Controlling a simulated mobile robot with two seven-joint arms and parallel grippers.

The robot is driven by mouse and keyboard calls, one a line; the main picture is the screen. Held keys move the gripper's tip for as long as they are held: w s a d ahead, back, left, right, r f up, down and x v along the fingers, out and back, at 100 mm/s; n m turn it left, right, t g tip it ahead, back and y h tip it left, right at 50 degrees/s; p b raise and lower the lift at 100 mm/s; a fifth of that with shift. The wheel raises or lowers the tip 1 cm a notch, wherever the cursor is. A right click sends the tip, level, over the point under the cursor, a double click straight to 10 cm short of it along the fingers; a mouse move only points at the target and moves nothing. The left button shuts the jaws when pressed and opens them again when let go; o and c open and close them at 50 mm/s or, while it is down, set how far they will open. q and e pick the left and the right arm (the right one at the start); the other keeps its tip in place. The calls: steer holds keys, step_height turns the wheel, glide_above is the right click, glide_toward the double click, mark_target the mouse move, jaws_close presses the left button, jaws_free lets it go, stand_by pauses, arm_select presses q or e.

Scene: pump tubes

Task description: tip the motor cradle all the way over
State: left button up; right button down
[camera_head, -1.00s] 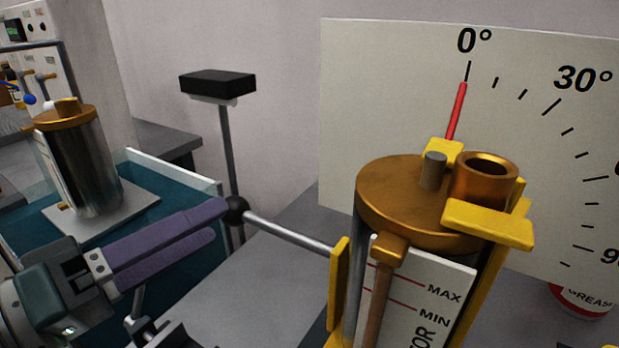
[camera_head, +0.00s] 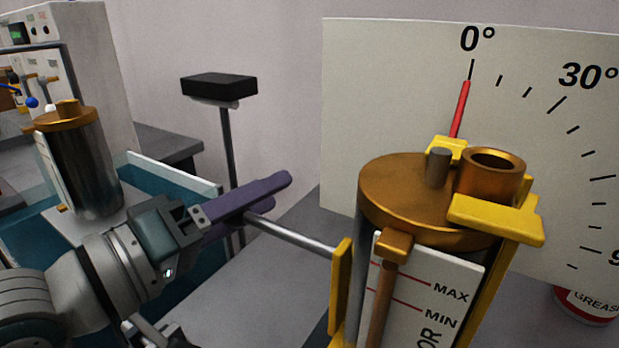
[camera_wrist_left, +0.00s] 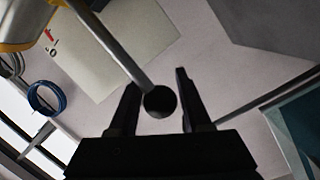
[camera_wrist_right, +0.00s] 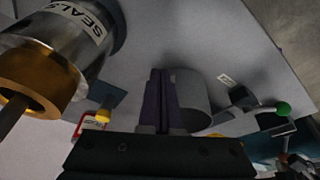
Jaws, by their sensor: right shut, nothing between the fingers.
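The yellow motor cradle (camera_head: 340,295) holds an upright copper-topped motor (camera_head: 405,195) at the right. The red pointer (camera_head: 460,108) on the dial board (camera_head: 350,120) stands at about 0°. A steel bar (camera_head: 295,235) runs leftward from the cradle; its dark ball knob is hidden behind my left gripper (camera_head: 283,182) in the head view. In the left wrist view, the knob (camera_wrist_left: 160,101) sits between the spread fingers of my left gripper (camera_wrist_left: 156,80), with gaps visible beside it. My right gripper (camera_wrist_right: 161,73) is shut and empty in the right wrist view.
A black-topped stand (camera_head: 219,86) rises behind the bar. At the left, a metal canister (camera_head: 88,170) stands in a teal-floored tray (camera_head: 175,190). A grease can (camera_head: 588,303) is at the right edge. A seals-labelled cylinder (camera_wrist_right: 75,45) shows in the right wrist view.

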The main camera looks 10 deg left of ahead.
arm_select(q)
jaws_close()
stand_by(1.0)
